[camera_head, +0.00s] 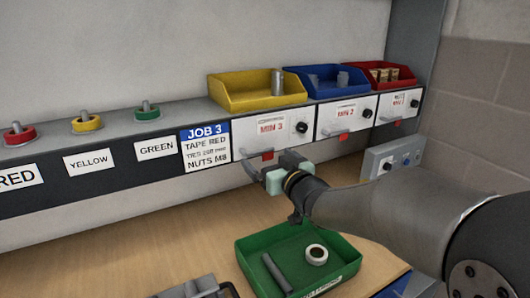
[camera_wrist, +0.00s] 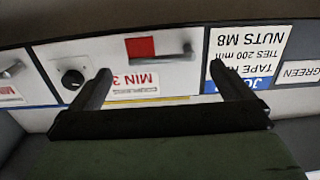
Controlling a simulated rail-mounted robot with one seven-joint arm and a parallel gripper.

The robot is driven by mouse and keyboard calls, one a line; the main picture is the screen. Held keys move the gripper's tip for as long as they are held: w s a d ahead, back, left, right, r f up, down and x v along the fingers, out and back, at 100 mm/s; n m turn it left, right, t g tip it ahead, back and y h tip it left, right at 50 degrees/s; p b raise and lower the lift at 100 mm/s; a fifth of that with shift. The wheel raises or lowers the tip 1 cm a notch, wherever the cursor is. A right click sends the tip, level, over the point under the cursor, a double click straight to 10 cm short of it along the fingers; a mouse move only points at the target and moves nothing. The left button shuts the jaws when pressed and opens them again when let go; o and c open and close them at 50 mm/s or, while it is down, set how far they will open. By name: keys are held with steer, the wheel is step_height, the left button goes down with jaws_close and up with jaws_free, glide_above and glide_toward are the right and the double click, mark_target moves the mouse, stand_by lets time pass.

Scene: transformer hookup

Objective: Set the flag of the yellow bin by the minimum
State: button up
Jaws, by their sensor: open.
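The yellow bin (camera_head: 240,101) stands on the shelf, with what looks like one upright grey cylinder (camera_head: 277,82) inside. The white panel below it reads MIN 3 (camera_head: 270,127). A red flag (camera_head: 267,155) shows at the panel's lower edge; in the wrist view, which is upside down, the red flag (camera_wrist: 140,47) sits beside a grey handle (camera_wrist: 168,58). A black knob (camera_wrist: 72,78) is on the same panel. My gripper (camera_head: 268,164) is open and empty in front of this panel. In the wrist view its fingers (camera_wrist: 160,70) stand apart with the MIN 3 label between them; contact cannot be told.
A blue bin (camera_head: 299,88) over a MIN 2 label (camera_head: 338,110) and a red bin (camera_head: 358,78) stand to the right. A green tray (camera_head: 247,259) lies on the bench below my arm. A grey control box (camera_head: 380,161) is at the right.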

mark_target(261, 153)
steer(key=shift+x, duration=1.9)
steer(key=c, duration=1.3)
steer(key=shift+c, duration=0.2)
